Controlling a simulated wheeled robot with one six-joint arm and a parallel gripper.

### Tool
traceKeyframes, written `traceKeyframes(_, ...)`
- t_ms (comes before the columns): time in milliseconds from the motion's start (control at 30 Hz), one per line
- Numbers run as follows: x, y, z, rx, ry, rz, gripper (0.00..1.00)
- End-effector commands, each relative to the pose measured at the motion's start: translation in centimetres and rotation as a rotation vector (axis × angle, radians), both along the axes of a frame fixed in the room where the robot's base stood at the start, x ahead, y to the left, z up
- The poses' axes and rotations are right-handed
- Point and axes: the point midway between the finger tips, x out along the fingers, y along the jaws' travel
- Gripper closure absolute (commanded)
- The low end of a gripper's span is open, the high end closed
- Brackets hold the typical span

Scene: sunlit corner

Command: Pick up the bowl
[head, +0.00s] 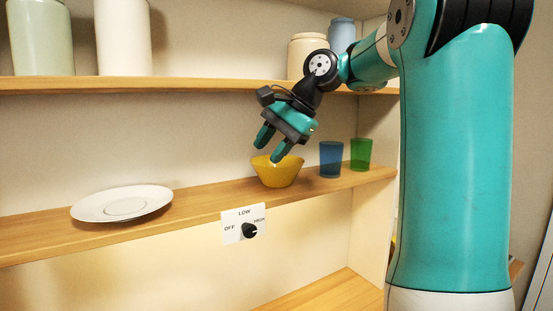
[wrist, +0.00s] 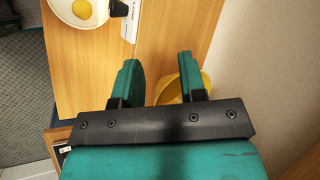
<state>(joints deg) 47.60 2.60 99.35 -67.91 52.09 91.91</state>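A yellow bowl (head: 278,174) stands upright on the lower wooden shelf (head: 200,208). My gripper (head: 269,152) is open and empty, its fingers pointing down. In the head view the fingertips are at the bowl's rim, above its left part; I cannot tell whether they touch it. In the wrist view my gripper (wrist: 158,62) has its two fingers well apart. The bowl (wrist: 169,94) lies behind the right finger there, which hides part of it, and some of it shows between the fingers.
A white plate (head: 122,204) lies left of the bowl. A blue cup (head: 331,160) and a green cup (head: 361,154) stand close to its right. A dial panel (head: 244,225) is on the shelf's front edge. Jars (head: 123,37) stand on the upper shelf (head: 200,84).

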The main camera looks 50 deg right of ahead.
Motion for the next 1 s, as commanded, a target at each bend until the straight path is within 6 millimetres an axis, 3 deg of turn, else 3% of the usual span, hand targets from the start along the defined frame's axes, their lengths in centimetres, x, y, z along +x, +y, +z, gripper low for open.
traceKeyframes(33, -0.8, -3.4, 2.0, 0.026, 0.017, -0.126, 0.62)
traceKeyframes(100, -1.9, -6.6, 3.3, 0.062, 0.038, -0.259, 0.62)
traceKeyframes(200, -3.6, -9.8, 4.7, 0.099, 0.062, -0.405, 0.62)
traceKeyframes(300, -4.8, -11.7, 5.4, 0.123, 0.075, -0.496, 0.62)
traceKeyframes(467, -4.6, -12.3, 4.1, 0.138, 0.084, -0.540, 0.62)
traceKeyframes(800, -0.5, -10.8, -2.2, 0.140, 0.085, -0.538, 0.62)
traceKeyframes(1000, 1.0, -10.3, -4.2, 0.138, 0.083, -0.538, 0.62)
